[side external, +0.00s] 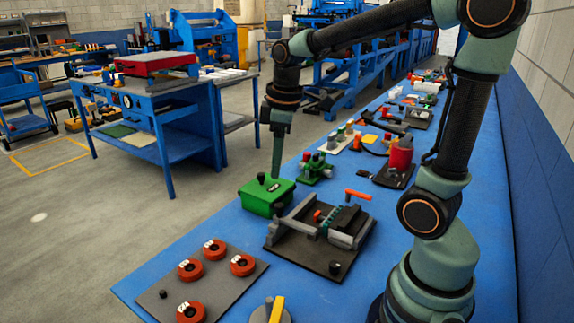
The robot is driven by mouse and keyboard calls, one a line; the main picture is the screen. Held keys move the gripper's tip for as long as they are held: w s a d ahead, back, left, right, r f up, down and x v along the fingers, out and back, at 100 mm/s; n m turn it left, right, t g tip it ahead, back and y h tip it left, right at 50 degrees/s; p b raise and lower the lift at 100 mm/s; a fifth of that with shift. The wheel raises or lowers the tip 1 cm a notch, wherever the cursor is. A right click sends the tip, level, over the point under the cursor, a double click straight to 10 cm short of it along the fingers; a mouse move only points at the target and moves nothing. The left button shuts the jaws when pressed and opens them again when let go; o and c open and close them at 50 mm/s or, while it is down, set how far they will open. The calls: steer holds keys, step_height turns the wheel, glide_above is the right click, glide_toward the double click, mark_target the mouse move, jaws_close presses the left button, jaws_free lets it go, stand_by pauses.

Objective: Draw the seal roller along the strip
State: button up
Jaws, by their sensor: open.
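A black board (318,260) on the blue bench carries a grey frame with a dark ribbed block (345,219) and small red parts. An orange handle (357,194) sticks up at its back edge; it may belong to the seal roller, but I cannot tell. The strip is too small to make out for certain. My gripper (276,176) points down just above and behind the green box (266,195), left of the board. It is open, seen nearly edge-on, with nothing visible between its fingers.
A dark plate (168,292) with several red-orange rings lies at front left. A grey round part with a yellow bar (277,309) is at the front edge. Green fixtures (314,168) and a red cylinder (401,154) stand farther back. Bare bench shows between the plate and board.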

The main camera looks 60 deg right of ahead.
mark_target(279, 205)
steer(key=d+f+n, duration=0.1)
steer(key=f, duration=0.4)
steer(key=w+d+f+n+g, duration=0.1)
steer(key=f, duration=0.4)
steer(key=w+d+f+n, duration=0.1)
steer(key=f, duration=0.4)
steer(key=shift+w+d+g, duration=0.1)
steer(key=shift+d+g, duration=0.25)
steer(key=shift+g, duration=0.05)
jaws_close()
stand_by(0.9)
